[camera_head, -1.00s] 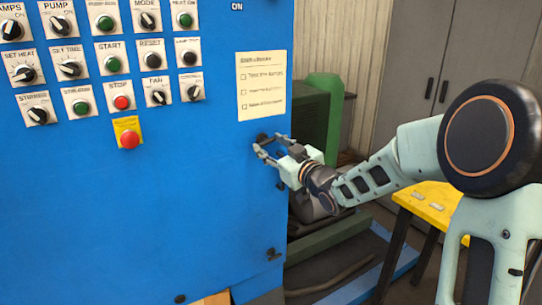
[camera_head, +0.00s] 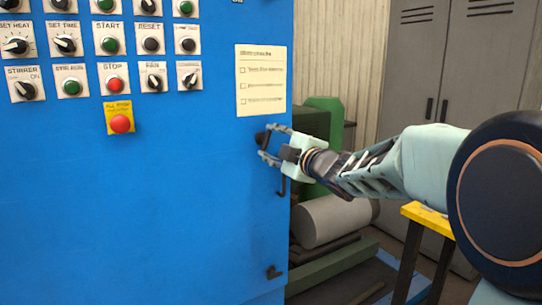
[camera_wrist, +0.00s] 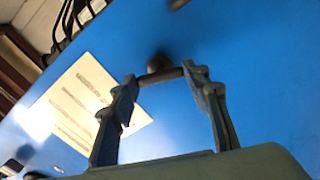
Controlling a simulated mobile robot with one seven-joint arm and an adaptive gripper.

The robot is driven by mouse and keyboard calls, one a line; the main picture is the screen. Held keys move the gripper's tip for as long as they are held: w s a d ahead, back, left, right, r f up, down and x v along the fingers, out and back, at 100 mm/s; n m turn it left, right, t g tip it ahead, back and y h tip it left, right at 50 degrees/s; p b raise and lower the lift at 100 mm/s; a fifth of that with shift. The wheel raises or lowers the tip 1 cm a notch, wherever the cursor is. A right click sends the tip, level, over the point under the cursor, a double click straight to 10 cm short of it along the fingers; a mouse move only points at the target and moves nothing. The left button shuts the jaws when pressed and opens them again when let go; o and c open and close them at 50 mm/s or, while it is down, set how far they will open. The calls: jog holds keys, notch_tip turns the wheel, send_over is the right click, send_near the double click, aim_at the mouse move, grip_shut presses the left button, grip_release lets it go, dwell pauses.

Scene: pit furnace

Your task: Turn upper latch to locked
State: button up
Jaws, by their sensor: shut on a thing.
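The upper latch (camera_head: 262,139) is a small dark knob on the right edge of the blue cabinet front, below the paper sheet. My gripper (camera_head: 269,143) reaches it from the right, with one finger above and one below. In the wrist view the latch (camera_wrist: 160,75) is a dark bar on a round boss, lying across between my fingertips (camera_wrist: 161,83). The fingertips touch the bar's two ends, so the gripper is shut on it. A lower latch (camera_head: 274,272) sits near the bottom of the same edge. The locked mark is not visible.
A dark bent handle (camera_head: 282,187) is just below my gripper. The paper sheet (camera_head: 261,80) hangs above. Knobs and a red stop button (camera_head: 120,123) are at left. Green machinery and a grey cylinder (camera_head: 330,221) stand behind; a yellow table (camera_head: 426,217) is at right.

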jog(key=shift+n+b, duration=1.6)
jog(key=shift+n, duration=0.5)
jog(key=o, duration=1.2)
jog(key=shift+c, duration=0.2)
jog(key=v, duration=0.7)
jog(key=shift+s+d, duration=0.15)
jog(key=shift+s, duration=0.1)
jog(key=shift+w, duration=0.1)
